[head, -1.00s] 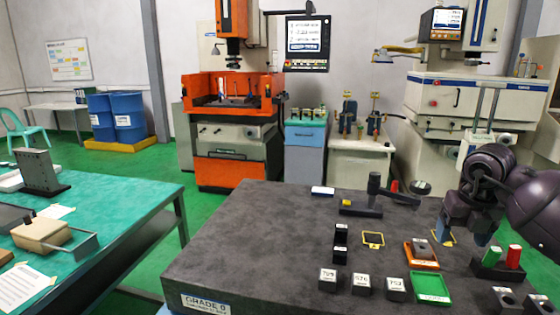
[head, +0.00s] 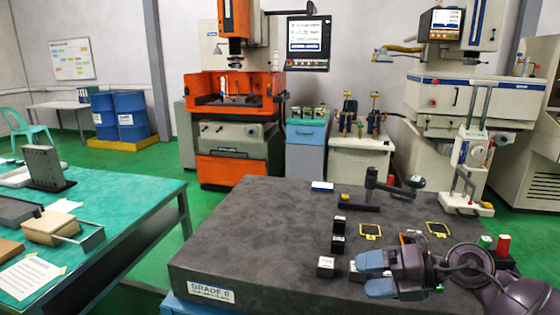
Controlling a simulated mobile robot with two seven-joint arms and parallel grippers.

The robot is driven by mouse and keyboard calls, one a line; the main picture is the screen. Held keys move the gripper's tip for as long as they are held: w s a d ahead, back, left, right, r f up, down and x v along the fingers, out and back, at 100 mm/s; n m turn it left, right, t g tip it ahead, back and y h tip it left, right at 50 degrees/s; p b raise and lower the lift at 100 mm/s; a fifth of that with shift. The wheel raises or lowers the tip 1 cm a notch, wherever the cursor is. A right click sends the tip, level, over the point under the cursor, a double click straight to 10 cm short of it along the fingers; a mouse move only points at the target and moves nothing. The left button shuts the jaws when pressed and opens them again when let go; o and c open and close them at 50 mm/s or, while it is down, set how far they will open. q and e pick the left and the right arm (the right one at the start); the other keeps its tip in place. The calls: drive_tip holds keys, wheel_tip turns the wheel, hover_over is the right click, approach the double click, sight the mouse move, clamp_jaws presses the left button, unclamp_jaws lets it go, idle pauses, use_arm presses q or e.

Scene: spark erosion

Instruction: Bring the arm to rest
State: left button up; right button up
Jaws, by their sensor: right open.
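My right arm comes in from the lower right in the head view, low over the dark granite table. Its gripper (head: 374,273) has blue fingertips pointing left; they are apart, with no clear sign of a held object. A black block with a white label (head: 326,266) stands just left of the fingertips. Another block is partly covered by the fingers, and I cannot tell whether they touch it. My forearm and hand hide most of the orange tray and the things around it. My left gripper is not in view.
The granite table (head: 260,235) is bare on its left half. Black blocks (head: 338,243), two yellow-framed squares (head: 370,231) and a dark gauge stand (head: 371,190) are behind the gripper. Red (head: 503,245) and green cylinders stand close behind my arm. A green-topped bench (head: 130,210) is at left.

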wheel_tip(320, 180, up, 3)
drive_tip(key=s+d+m+t, duration=0.2)
drive_tip(key=s+m+t, duration=0.1)
drive_tip(key=m+t, duration=1.1)
drive_tip(key=s+d+f+m+h, duration=0.4)
drive_tip(key=d+f+m+h, duration=0.5)
drive_tip(key=m+h, duration=0.55)
drive_tip(key=s+f+m+g, duration=0.3)
drive_tip(key=s+f+g, duration=0.45)
drive_tip(key=s, duration=0.45)
drive_tip(key=s+f+m+g, duration=0.3)
drive_tip(key=s+f+g, duration=0.45)
drive_tip(key=s, duration=0.45)
drive_tip(key=w+f+t+y, duration=0.1)
drive_tip(key=w+f+t, duration=0.6)
drive_tip(key=f+t, duration=0.1)
drive_tip(key=shift+w+a+f+n, duration=0.3)
drive_tip(key=shift+a+f+n, duration=0.1)
drive_tip(key=shift+f, duration=0.35)
